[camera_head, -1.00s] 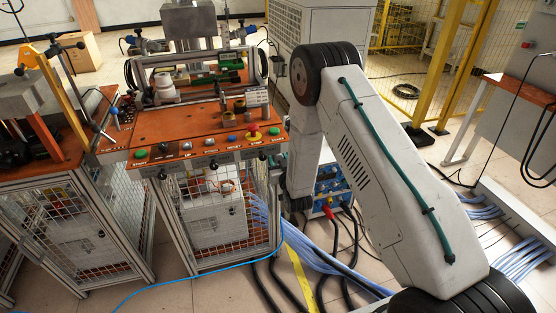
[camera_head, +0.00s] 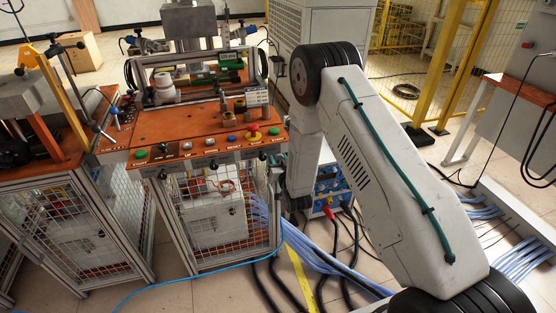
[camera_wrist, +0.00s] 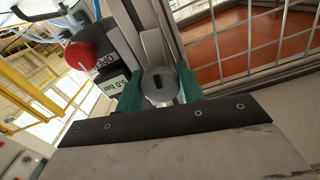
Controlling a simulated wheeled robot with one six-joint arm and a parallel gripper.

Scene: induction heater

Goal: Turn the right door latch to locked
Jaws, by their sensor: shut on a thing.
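The right door latch (camera_wrist: 160,84) is a round metal disc with a dark slot, on a grey frame profile in the wrist view. The slot runs roughly up and down in that picture. My gripper (camera_wrist: 160,92) has its two green fingers on either side of the latch, shut on it. In the head view the induction heater cabinet (camera_head: 215,215) with mesh doors stands left of my arm. My fingertips and the held latch cannot be made out there.
Blue cables (camera_head: 325,262) run over the floor by the cabinet.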

